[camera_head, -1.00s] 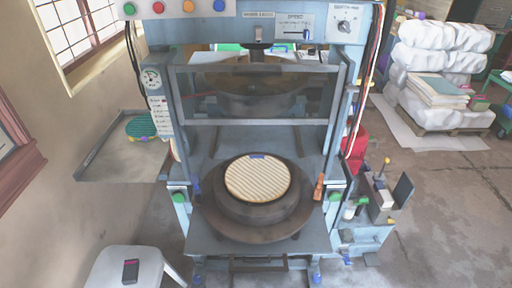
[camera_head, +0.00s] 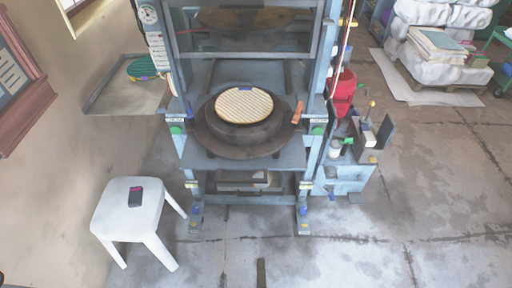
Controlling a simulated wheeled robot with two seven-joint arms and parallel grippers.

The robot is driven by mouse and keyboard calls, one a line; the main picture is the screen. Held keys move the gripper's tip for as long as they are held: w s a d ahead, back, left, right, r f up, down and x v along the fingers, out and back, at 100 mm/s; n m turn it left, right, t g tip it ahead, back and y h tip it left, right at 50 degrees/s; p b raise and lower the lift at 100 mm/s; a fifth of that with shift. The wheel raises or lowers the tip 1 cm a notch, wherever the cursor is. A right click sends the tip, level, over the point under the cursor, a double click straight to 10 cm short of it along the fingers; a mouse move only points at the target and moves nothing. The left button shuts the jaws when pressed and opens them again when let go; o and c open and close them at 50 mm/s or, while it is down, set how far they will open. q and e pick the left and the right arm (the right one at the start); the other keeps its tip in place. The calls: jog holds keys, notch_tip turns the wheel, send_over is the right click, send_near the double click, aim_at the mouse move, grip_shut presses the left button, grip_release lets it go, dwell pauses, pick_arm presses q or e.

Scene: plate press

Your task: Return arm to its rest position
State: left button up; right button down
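Only a small dark sliver at the lower left edge, probably my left gripper (camera_head: 2,279), shows of my arms. Its fingers are not visible, so I cannot tell whether it is open or shut. My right gripper is not in view. The plate press (camera_head: 292,75) stands ahead of me. A round, ribbed, cream plate (camera_head: 244,105) lies flat on the press's dark round base (camera_head: 248,136). Neither gripper is near the plate. The top of the press is cut off by the picture's upper edge.
A white stool (camera_head: 120,208) with a small dark device (camera_head: 135,197) stands at left. A side tray (camera_head: 117,100) holds a green round piece (camera_head: 142,68). A tool stand (camera_head: 345,170) and red container (camera_head: 343,92) are right of the press.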

pick_arm(q)
jog(key=s+a+f+m+g+h, duration=0.1)
jog(key=s+a+f+m+g, duration=0.3)
jog(key=f, duration=0.7)
jog(key=w+a+f+m+g+h, duration=0.1)
jog(key=f+m+g+h, duration=0.1)
jog(key=f+m, duration=0.65)
jog(key=s+a+f+m+g+h, duration=0.1)
jog(key=s+a+f+m+g, duration=0.15)
jog(key=f, duration=1.15)
jog(key=s+a+f+m+g+y, duration=0.2)
jog(key=s+a+f+g, duration=0.2)
jog(key=s+a+f, duration=0.4)
jog(key=s+a+f+m+g+y, duration=0.2)
jog(key=s+a+f, duration=0.6)
jog(key=a, duration=0.4)
jog(key=shift+s+a+m+g, duration=0.25)
jog(key=shift+m+g, duration=0.25)
jog(key=shift+g, duration=0.75)
